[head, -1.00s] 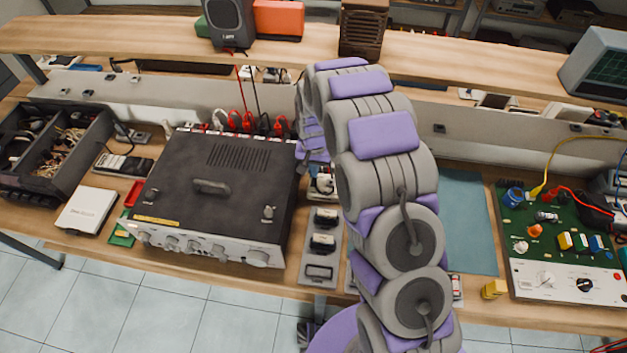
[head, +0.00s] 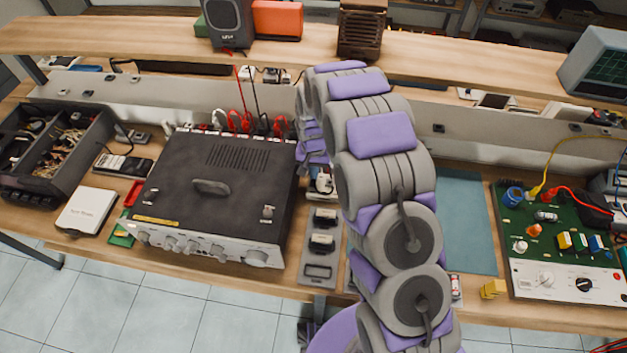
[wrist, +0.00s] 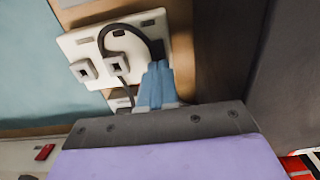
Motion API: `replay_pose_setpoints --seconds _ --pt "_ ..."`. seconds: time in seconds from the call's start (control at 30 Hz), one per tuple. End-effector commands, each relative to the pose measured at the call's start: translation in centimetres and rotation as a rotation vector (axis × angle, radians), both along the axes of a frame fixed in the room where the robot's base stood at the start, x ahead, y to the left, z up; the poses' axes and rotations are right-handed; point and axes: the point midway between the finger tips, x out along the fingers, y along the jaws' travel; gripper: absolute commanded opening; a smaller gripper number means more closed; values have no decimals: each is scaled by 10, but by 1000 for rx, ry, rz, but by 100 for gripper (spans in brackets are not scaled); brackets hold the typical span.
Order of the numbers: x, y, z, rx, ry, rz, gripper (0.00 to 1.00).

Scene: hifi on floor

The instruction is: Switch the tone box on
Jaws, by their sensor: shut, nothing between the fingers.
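No label I can read marks the tone box, so I cannot tell which unit it is. In the wrist view, a pale panel (wrist: 85,45) carries two small white square parts (wrist: 115,63) and a looped black cable (wrist: 108,35). My gripper (wrist: 157,68) shows there as pale blue fingers, closed together and empty, over the panel's lower right edge. I cannot tell whether they touch it. In the head view my own arm hides the gripper. A large black unit (head: 235,175) with front knobs stands left of the arm.
A grey strip with black parts (head: 321,245) lies between the black unit and my arm. A teal mat (head: 465,215) and a green circuit board (head: 550,215) lie to the right. A wooden shelf (head: 150,40) crosses above the bench. A small yellow block (head: 492,289) sits near the front edge.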

Motion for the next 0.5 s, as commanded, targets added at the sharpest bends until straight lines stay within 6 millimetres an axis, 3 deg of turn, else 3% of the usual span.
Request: replay_pose_setpoints --seconds 0.5 --pt "-1 0 33 -1 3 1 0"
